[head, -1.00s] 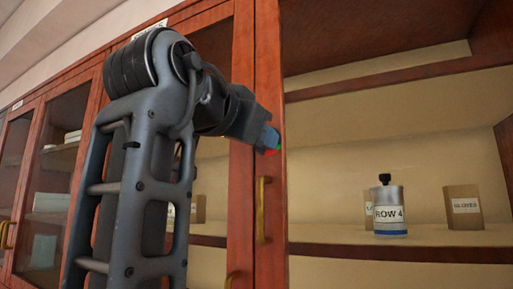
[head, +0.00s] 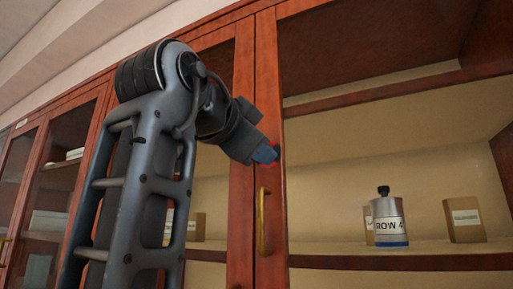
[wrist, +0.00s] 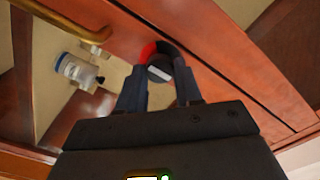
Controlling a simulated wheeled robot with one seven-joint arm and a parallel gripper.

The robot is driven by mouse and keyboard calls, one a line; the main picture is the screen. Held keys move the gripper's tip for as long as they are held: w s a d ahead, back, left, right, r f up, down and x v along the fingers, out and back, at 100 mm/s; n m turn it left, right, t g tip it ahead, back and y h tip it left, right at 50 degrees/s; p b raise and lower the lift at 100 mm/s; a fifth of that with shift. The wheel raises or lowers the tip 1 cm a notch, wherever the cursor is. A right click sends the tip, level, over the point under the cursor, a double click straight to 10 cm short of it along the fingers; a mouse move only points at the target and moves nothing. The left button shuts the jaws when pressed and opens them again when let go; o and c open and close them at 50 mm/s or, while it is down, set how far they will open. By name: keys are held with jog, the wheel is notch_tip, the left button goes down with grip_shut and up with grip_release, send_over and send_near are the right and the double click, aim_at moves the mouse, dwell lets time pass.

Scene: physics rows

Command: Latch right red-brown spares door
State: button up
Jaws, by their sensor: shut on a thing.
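The right red-brown door (head: 268,130) fills the middle and right of the head view, its edge beside the neighbouring door's edge. It has a brass handle (head: 264,222), which also shows in the wrist view (wrist: 65,20). My gripper (head: 272,155) is at the door's edge strip, above the handle. In the wrist view, my gripper (wrist: 158,78) has its two fingers on either side of a small round black and red knob (wrist: 160,64), shut on it. The fingers and wrist partly hide the knob. I cannot tell whether the latch is engaged.
Behind the right door's panel, a silver can (head: 389,218) marked ROW 4 and a labelled brown box (head: 464,218) stand on a shelf (head: 440,247). More glazed red-brown doors (head: 60,170) run off to the left. My arm covers part of them.

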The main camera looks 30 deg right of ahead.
jog(key=o, duration=1)
jog(key=shift+o, duration=0.2)
jog(key=b+v, duration=0.1)
jog(key=v, duration=0.6)
jog(key=shift+s+a, duration=0.25)
jog(key=shift+a, duration=0.05)
jog(key=shift+a, duration=0.1)
